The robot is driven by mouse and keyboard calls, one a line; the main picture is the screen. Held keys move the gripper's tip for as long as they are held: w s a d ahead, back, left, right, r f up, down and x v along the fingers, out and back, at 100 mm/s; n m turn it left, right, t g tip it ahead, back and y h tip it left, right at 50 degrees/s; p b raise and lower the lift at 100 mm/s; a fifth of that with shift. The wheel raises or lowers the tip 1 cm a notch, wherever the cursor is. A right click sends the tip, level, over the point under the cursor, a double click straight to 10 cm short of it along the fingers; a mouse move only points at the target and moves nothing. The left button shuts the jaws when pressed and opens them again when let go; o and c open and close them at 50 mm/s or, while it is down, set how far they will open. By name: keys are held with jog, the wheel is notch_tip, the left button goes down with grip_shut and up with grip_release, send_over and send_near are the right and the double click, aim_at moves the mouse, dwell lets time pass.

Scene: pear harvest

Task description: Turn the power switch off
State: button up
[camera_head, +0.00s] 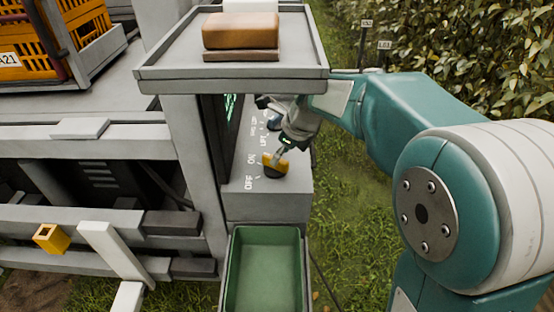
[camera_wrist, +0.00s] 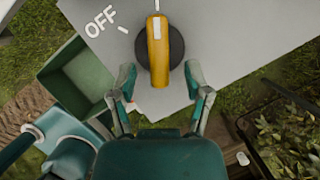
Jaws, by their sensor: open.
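The power switch is a yellow rotary knob (camera_head: 276,167) on a dark round base, set on a grey panel (camera_head: 265,207) with OFF and ON printed beside it. In the wrist view the knob (camera_wrist: 158,50) stands lengthwise up the picture. Its white mark faces a tick at the top edge, turned away from the tick beside the OFF label (camera_wrist: 101,21). My gripper (camera_wrist: 159,72) is open, one finger on each side of the knob's near end, with gaps between. In the head view my gripper (camera_head: 281,152) is at the knob and partly covers it.
A grey shelf (camera_head: 233,87) carrying a brown block (camera_head: 240,31) overhangs the panel. A dark screen (camera_head: 218,135) stands left of the labels. Another control (camera_head: 273,122) sits farther back, partly hidden. A green bin (camera_head: 265,270) is below the panel. Grass lies to the right.

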jog(key=shift+x, duration=1.6)
jog(key=shift+a, duration=0.1)
grip_shut()
jog(key=shift+n, duration=0.3)
jog(key=n+g, duration=0.1)
jog(key=n, duration=0.1)
jog(key=n+g, duration=0.1)
jog(key=n, duration=0.2)
jog(key=shift+w+y, duration=0.1)
jog(key=shift+y, duration=0.2)
jog(key=n+g, duration=0.2)
jog(key=n, duration=0.4)
jog(key=shift+w, duration=0.1)
jog(key=shift+n, duration=0.3)
jog(key=shift+r, duration=0.1)
